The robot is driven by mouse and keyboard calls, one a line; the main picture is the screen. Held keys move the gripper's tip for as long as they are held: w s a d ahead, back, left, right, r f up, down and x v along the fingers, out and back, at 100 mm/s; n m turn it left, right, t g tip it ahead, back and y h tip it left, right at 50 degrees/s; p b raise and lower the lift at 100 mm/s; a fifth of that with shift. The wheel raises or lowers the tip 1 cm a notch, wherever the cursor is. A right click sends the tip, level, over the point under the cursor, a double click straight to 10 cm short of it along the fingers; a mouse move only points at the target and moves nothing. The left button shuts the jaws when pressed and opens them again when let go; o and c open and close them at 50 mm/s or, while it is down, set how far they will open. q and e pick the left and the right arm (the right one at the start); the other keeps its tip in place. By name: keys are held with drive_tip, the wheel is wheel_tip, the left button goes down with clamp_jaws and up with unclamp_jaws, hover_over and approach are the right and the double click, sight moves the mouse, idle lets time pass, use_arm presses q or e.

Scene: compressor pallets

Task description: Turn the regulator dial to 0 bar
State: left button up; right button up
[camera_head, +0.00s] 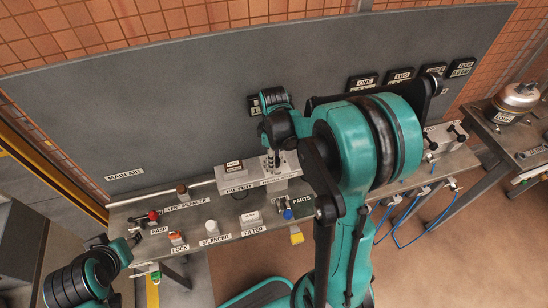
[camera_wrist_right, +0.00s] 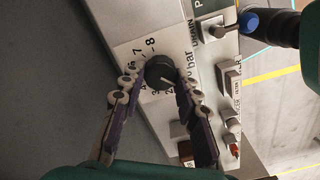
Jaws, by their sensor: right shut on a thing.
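The regulator dial (camera_wrist_right: 160,74) is a round black knob on a white face plate (camera_wrist_right: 128,52) in the right wrist view.
The workbench (camera_head: 210,239) holds labelled parts, including a red-knobbed valve (camera_head: 153,215) and a blue-capped part (camera_head: 287,212). A grey back panel (camera_head: 180,110) stands behind. A second table (camera_head: 510,140) with a tank (camera_head: 516,97) stands at right.

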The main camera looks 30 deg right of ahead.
drive_tip(key=shift+n, duration=1.6)
drive_tip(key=o, duration=1.2)
drive_tip(key=shift+c, duration=0.2)
drive_tip(key=shift+r, duration=0.1)
wheel_tip(320, 180, up, 12)
